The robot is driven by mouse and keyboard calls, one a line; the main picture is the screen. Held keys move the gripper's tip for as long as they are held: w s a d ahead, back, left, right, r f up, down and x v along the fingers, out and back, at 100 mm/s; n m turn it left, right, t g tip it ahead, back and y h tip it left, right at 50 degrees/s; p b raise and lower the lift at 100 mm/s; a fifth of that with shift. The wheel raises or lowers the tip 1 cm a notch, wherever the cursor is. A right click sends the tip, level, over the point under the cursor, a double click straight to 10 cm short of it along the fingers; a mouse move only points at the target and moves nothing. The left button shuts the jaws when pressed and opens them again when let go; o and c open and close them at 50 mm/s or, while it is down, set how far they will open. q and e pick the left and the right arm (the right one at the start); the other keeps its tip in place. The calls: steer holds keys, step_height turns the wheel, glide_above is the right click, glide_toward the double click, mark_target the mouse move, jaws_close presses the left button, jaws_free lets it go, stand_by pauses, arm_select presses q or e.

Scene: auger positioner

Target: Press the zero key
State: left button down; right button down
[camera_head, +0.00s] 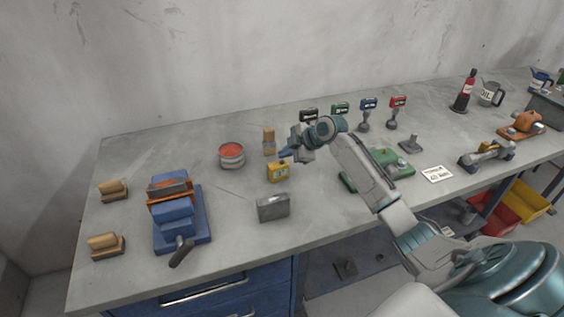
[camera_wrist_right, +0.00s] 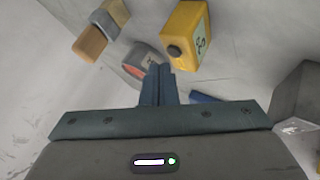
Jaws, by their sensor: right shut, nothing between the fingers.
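A small yellow box (camera_head: 278,172) with a pale marked face stands on the bench. It also shows in the right wrist view (camera_wrist_right: 187,35), where a round dark key (camera_wrist_right: 174,51) sticks out of one side. My right gripper (camera_head: 286,154) is just above and beside the yellow box in the head view. In the wrist view its fingers (camera_wrist_right: 158,82) are shut with nothing between them. They appear apart from the dark key, below and left of it in the picture. My left gripper is not in view.
A tin with a red top (camera_head: 231,155), a wood-and-grey block (camera_head: 269,139) and a grey block (camera_head: 273,207) stand around the yellow box. A blue vise (camera_head: 178,222) stands to the left. A green plate (camera_head: 393,163) lies right of my forearm.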

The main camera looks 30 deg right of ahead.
steer(key=shift+f+b, duration=0.4)
steer(key=shift+f, duration=0.45)
stand_by(0.6)
steer(key=shift+r, duration=0.1)
stand_by(0.4)
steer(key=shift+r+p, duration=0.7)
steer(key=shift+r, duration=0.3)
step_height(320, 180, up, 6)
steer(key=p, duration=0.4)
steer(key=shift+f, duration=0.1)
